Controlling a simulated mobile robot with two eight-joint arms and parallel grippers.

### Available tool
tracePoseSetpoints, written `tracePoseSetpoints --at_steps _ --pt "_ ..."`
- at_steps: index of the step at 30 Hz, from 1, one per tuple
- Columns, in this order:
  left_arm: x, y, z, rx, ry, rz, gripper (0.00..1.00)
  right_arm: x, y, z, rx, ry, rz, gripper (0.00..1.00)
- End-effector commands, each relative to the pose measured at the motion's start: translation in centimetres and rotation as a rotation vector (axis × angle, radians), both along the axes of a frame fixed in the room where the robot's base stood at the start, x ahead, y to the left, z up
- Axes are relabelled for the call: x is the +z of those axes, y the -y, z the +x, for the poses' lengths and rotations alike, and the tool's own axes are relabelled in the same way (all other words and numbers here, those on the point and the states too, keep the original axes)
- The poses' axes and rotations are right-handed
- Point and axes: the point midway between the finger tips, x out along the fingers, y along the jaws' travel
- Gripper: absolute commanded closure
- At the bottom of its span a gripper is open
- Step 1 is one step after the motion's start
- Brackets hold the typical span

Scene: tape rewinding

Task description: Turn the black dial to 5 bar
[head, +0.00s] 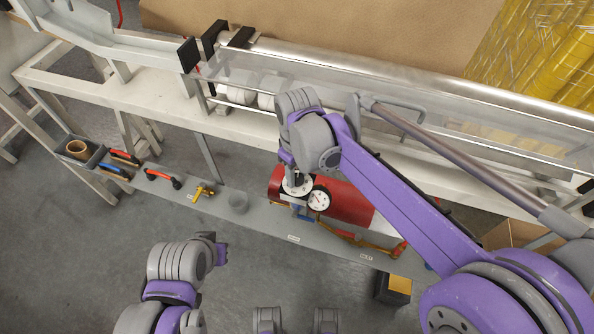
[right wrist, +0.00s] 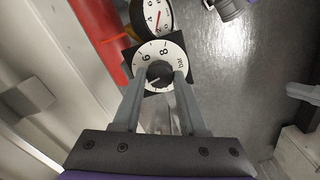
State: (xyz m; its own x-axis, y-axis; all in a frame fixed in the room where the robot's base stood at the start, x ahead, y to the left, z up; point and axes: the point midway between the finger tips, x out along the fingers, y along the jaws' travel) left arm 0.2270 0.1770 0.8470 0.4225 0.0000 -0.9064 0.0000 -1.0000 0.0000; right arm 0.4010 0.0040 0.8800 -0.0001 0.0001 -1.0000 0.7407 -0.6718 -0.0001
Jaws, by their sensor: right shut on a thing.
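In the right wrist view the black dial (right wrist: 157,80) sits at the centre of a white scale disc (right wrist: 163,51) with 6, 8 and "bar" readable. My right gripper (right wrist: 161,76) is shut on the dial, one finger at each side. The fingers hide part of the disc, so the exact setting cannot be read. A round pressure gauge (right wrist: 150,16) with a red needle is just beyond; it also shows in the head view (head: 319,199), beside my right gripper (head: 297,190). My left gripper (head: 218,249) is low at the left, apart from everything, its jaws unclear.
A red cylinder (head: 346,201) lies on the grey shelf (head: 262,217) behind the gauge. A white frame with a clear cover (head: 450,115) stands above.

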Motion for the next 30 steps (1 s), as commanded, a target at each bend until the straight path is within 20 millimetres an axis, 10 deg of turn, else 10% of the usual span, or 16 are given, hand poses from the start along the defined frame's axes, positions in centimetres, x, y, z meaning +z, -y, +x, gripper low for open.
tracePoseSetpoints --at_steps 30 --pt "1.6 0.0 0.2 0.000 0.005 0.000 1.00 0.1 0.1 0.1 -0.708 0.001 0.001 1.00"
